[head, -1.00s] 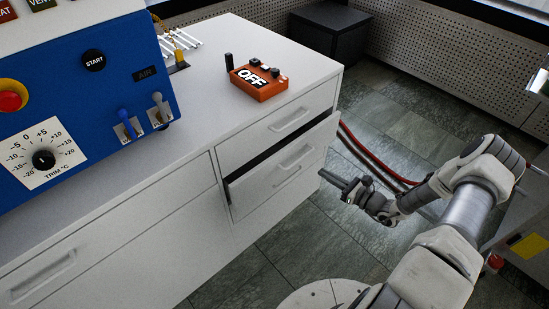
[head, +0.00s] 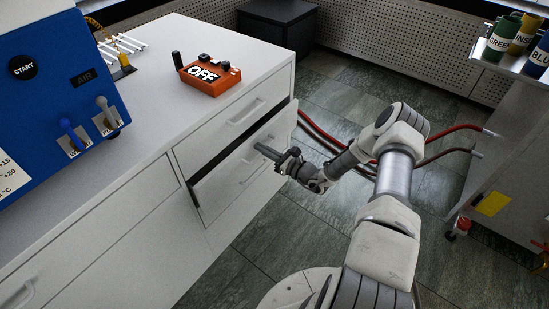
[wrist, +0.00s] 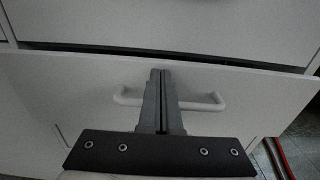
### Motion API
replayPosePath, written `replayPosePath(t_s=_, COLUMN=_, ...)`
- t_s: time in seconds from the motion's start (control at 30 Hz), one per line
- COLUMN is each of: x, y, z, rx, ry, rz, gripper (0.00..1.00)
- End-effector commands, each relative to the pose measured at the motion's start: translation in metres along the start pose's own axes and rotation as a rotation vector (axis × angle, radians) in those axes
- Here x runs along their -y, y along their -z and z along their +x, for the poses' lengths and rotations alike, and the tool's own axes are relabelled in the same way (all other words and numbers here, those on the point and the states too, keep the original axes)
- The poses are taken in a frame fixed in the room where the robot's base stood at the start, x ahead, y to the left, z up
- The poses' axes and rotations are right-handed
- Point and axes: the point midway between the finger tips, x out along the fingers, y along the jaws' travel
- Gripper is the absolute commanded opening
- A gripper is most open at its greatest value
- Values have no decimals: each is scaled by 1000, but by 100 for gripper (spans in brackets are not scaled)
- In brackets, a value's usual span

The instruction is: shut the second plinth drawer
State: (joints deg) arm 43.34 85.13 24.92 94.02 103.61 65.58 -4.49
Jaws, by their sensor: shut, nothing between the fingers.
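The second plinth drawer (head: 225,182) is the white front under the top drawer (head: 232,118). It stands out a little, with a dark gap along its top edge. It also fills the wrist view (wrist: 80,88), with its pale bar handle (wrist: 207,104) partly hidden behind my fingers. My gripper (head: 262,149) is shut and empty, pointing at the middle of this front. In the wrist view the closed fingertips (wrist: 160,72) overlap the front just above the handle. I cannot tell whether they touch it.
An orange box marked OFF (head: 208,76) sits on the white counter (head: 150,110). Red hoses (head: 320,132) run on the floor right of the drawers. A grey cart (head: 500,150) with labelled bottles stands at the right. Tiled floor is open in front.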

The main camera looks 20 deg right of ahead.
Motion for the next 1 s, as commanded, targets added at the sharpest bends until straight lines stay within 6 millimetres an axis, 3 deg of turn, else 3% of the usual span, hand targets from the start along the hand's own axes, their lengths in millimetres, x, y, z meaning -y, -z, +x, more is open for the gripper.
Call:
replayPosePath(t_s=0.2, x=0, y=1, z=15, rx=-2, ry=-1, rz=0, gripper=0)
replayPosePath(t_s=0.6, x=0, y=0, z=18, rx=-1, ry=-1, rz=0, gripper=0)
replayPosePath(t_s=0.9, x=0, y=1, z=65, rx=2, ry=-1, rz=-1, gripper=0)
replayPosePath(t_s=1.0, x=0, y=0, z=70, rx=0, ry=0, rz=0, gripper=0)
